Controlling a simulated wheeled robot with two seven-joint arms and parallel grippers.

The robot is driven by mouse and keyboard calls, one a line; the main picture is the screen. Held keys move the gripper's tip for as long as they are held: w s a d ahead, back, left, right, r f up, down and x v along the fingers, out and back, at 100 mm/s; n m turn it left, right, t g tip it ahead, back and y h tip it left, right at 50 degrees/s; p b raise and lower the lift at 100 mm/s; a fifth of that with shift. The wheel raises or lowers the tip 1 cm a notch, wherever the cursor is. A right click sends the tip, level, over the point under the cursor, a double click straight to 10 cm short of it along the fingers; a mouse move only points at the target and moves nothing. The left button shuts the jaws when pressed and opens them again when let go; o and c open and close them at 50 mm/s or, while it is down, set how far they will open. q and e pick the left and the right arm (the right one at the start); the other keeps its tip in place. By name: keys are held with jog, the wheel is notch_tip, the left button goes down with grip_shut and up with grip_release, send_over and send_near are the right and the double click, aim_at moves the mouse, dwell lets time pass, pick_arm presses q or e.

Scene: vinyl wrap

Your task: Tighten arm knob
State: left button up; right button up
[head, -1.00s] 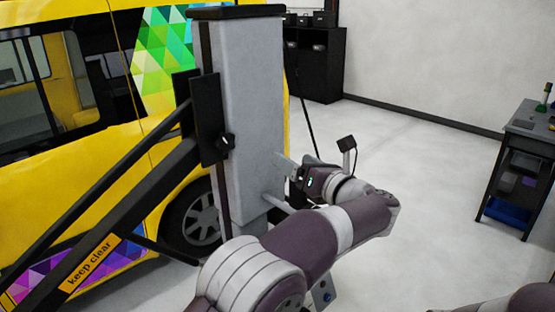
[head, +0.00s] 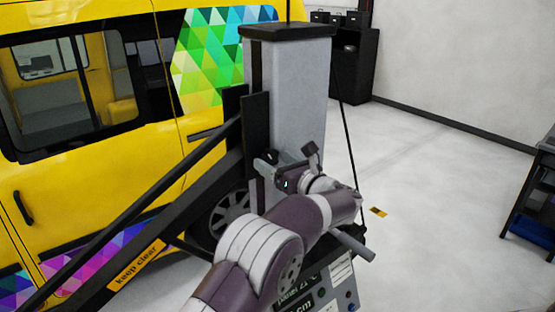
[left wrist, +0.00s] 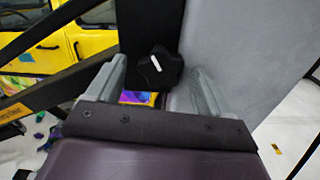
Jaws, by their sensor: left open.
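The black star-shaped arm knob (left wrist: 160,68) with a white mark is on a black plate (left wrist: 150,20) in the left wrist view. The plate (head: 255,120) is on the side of the grey column (head: 300,100) in the head view. My left gripper (head: 268,168) is open at the column, near the plate. In the left wrist view its fingers (left wrist: 157,75) stand on either side of the knob, with visible gaps. I cannot tell whether the knob is fully between the fingertips in depth. My right gripper is not in view.
A black slanted arm with a "keep clear" label (head: 134,268) runs from the column to the lower left. A yellow van (head: 95,165) stands behind it. A dark workbench (head: 535,190) is at the right edge. The floor (head: 430,160) between is largely clear.

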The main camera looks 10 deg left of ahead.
pick_arm(q)
jog(key=shift+d, duration=0.15)
jog(key=c, duration=1)
jog(key=shift+c, duration=0.2)
jog(key=shift+f, duration=0.1)
